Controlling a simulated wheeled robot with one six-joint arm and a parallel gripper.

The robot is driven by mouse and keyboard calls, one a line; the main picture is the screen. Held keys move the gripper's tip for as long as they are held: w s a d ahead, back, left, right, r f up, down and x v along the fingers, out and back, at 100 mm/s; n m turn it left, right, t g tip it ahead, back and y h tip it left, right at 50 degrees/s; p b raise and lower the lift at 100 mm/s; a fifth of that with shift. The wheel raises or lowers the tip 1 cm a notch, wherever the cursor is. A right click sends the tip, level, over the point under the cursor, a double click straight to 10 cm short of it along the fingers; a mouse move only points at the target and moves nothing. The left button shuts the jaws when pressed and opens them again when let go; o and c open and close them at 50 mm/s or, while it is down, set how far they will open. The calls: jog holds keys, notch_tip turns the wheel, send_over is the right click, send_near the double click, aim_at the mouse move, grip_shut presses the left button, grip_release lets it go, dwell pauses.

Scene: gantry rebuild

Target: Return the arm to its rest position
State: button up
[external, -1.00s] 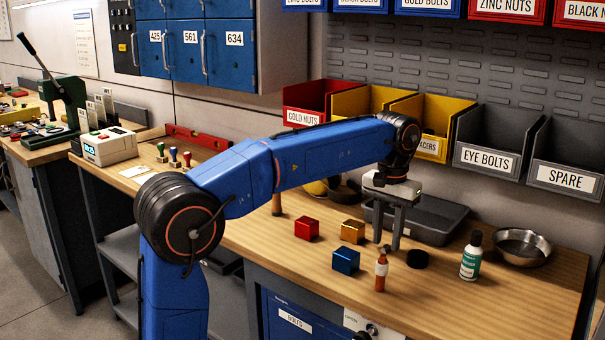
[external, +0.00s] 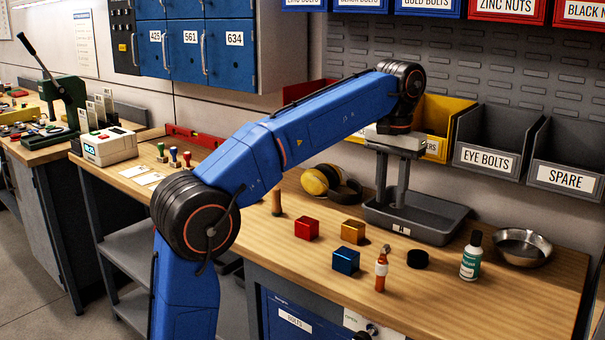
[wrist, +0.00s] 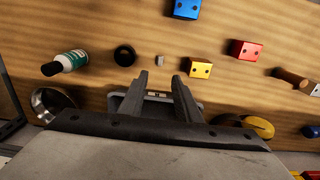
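My blue arm (external: 330,115) is raised over the workbench, bent at the elbow, with its wrist near the yellow bin. My gripper (external: 392,204) points down above the grey tray (external: 432,235) at the back of the bench. In the wrist view my gripper (wrist: 161,76) has its two fingers apart with nothing held between them. The grey tray shows partly behind the fingers there.
Open bins (external: 487,158) line the back wall.

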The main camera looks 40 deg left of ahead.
dwell(0.3)
jog(key=s+a+f+t+y, duration=0.15)
jog(key=s+a+f, duration=0.35)
jog(key=s+a, duration=0.55)
jog(key=s+a+f+t+y, duration=0.1)
jog(key=s+a+f+t, duration=0.1)
jog(key=s+a+f, duration=0.65)
jog(key=s+d+f+t+h, duration=0.1)
jog(key=s+d+f, duration=0.3)
jog(key=s+f, duration=1)
notch_tip(320, 180, down, 4)
jog(key=shift+s+f+h, duration=0.15)
jog(key=shift+s+h, duration=0.25)
jog(key=shift+h, duration=0.35)
dwell(3.4)
